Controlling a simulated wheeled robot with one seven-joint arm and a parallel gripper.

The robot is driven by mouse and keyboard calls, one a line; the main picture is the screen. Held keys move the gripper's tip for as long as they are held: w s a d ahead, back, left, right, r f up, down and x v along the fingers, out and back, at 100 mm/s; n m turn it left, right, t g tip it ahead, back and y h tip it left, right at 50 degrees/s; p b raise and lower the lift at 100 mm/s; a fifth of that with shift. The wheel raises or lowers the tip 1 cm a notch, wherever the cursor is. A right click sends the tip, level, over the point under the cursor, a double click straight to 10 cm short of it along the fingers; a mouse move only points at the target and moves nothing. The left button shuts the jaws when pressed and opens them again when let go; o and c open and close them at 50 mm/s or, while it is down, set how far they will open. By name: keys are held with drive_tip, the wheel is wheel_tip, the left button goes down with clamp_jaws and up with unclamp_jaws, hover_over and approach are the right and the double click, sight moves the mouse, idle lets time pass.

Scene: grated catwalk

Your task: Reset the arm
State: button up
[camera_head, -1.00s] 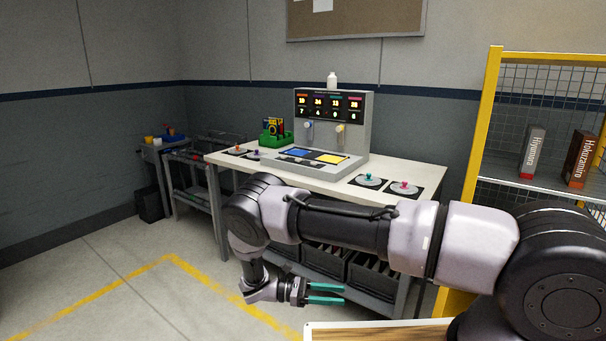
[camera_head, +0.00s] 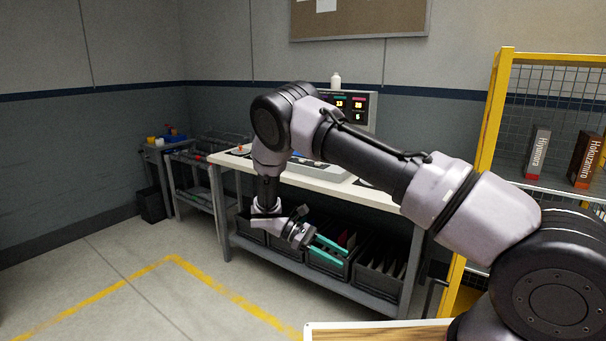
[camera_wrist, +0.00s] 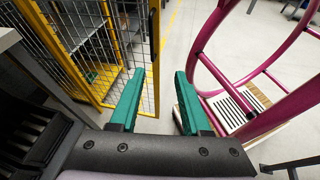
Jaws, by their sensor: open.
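My gripper (camera_head: 328,250) has teal fingers and shows in the head view in front of the workbench, below the level of its top. The fingers are apart with nothing between them. My arm is bent, its elbow raised in front of the bench console and hiding much of it. In the wrist view my gripper (camera_wrist: 158,100) points over open floor, between a yellow-framed mesh door (camera_wrist: 95,45) on the left and a magenta tubular frame (camera_wrist: 240,75) with steps on the right.
The white workbench (camera_head: 345,190) has dark bins (camera_head: 380,270) on its lower shelf. A yellow shelf rack (camera_head: 490,115) with two boxes stands at the right. Small carts (camera_head: 200,175) stand at the back left. The floor (camera_head: 110,275) at left is clear.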

drive_tip(key=s+d+r+m+t+y, duration=0.1)
drive_tip(key=d+r+m+y, duration=0.25)
drive_tip(key=r, duration=0.55)
drive_tip(key=d+r+m+t+y, duration=0.15)
drive_tip(key=r+y, duration=0.25)
drive_tip(key=r, duration=0.5)
drive_tip(key=s+d+r+m+y, duration=0.1)
drive_tip(key=d+r+m+y, duration=0.3)
drive_tip(key=r, duration=0.6)
drive_tip(key=s+d+r+m+t+y, duration=0.1)
drive_tip(key=s+d+r+m+t, duration=0.2)
drive_tip(key=s+r+m+t, duration=0.1)
drive_tip(key=s+d+r+m+t+y, duration=0.2)
drive_tip(key=s+d+r+m+t, duration=0.1)
drive_tip(key=s+r, duration=0.6)
drive_tip(key=s+m+t, duration=0.1)
drive_tip(key=t, duration=0.1)
drive_tip(key=shift+d+r+t, duration=0.2)
drive_tip(key=shift+d+t, duration=0.15)
drive_tip(key=shift+d, duration=0.05)
drive_tip(key=shift+w+y, duration=0.1)
drive_tip(key=shift+y, duration=0.15)
